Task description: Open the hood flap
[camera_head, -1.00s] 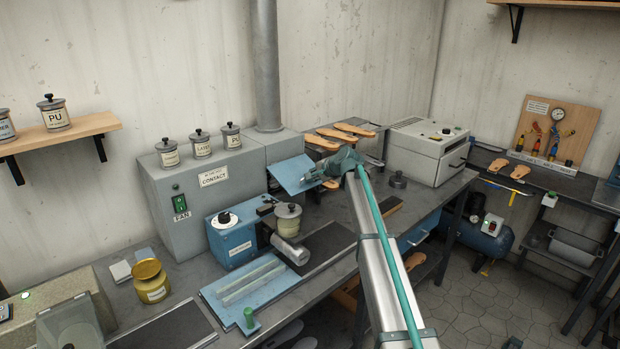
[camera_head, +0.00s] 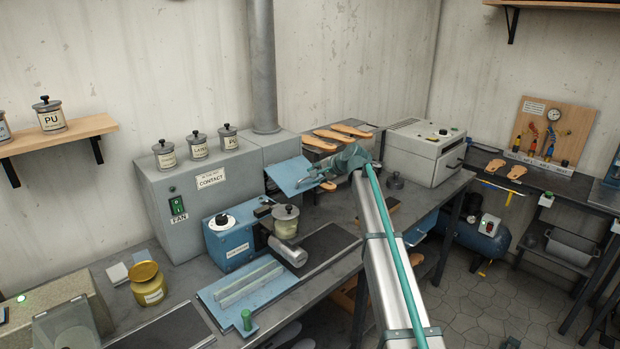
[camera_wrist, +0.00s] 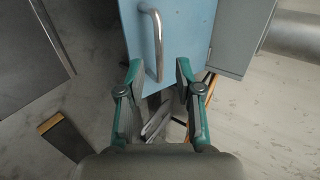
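The hood flap is a light blue panel (camera_head: 288,174) on the right side of the grey fan hood (camera_head: 215,185), tilted outward over the bench. It also fills the top middle of the wrist view (camera_wrist: 183,35), with a curved metal bar handle (camera_wrist: 157,35) on its face. My gripper (camera_head: 310,181) is at the flap's right edge. In the wrist view its two green fingers (camera_wrist: 158,68) are spread apart, with the lower end of the handle between them. I see gaps on both sides of the handle. In the head view the handle cannot be made out.
A blue machine (camera_head: 232,238) with a lidded pot (camera_head: 286,221) stands just left and in front of the flap. Sandal soles (camera_head: 330,138) lie on a rack behind my gripper. A grey-white machine (camera_head: 422,150) stands to the right. A metal duct (camera_head: 262,70) rises behind the hood.

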